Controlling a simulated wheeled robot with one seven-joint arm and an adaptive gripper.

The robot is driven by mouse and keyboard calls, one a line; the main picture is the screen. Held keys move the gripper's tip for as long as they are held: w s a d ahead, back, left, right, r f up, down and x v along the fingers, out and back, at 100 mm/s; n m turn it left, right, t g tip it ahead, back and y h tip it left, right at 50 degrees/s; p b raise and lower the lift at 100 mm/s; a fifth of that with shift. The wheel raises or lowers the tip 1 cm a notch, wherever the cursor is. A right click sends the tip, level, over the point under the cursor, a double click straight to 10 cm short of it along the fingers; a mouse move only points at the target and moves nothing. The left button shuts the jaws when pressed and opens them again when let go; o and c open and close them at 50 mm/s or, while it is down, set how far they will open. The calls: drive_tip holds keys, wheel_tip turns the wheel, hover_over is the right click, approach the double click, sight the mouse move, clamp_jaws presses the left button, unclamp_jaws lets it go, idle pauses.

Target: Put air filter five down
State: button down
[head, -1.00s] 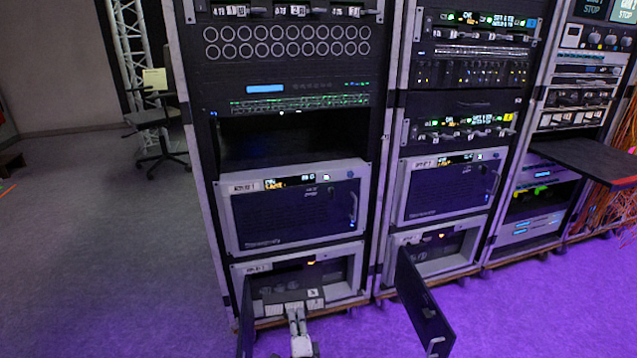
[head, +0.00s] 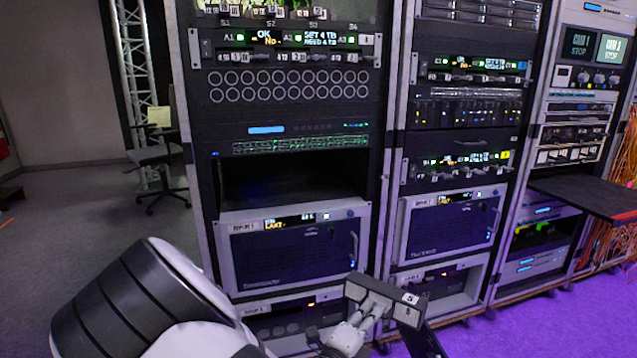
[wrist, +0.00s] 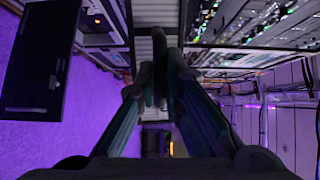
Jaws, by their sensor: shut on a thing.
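The left rack has an open dark bay (head: 275,180) above a grey-framed unit (head: 295,248). A dark shelf (head: 590,193) juts out at the right. An open door panel (wrist: 40,60) hangs at the left of the wrist view. Purple-lit floor (head: 540,315) is clear at lower right.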

drive_tip(key=s+d+r+m+g+h, duration=0.35)
drive_tip(key=s+d+r, duration=0.25)
drive_tip(key=s+d, duration=0.3)
wheel_tip(320, 180, up, 24)
drive_tip(key=a+n+t+y+p, duration=0.1)
drive_tip(key=n+t+y+p, duration=0.3)
drive_tip(key=p, duration=2.6)
drive_tip(key=shift+s+f+n+y+p, duration=0.15)
drive_tip(key=shift+s+n+y+p, duration=0.1)
drive_tip(key=shift+n+y+p, duration=0.25)
drive_tip(key=shift+t, duration=0.25)
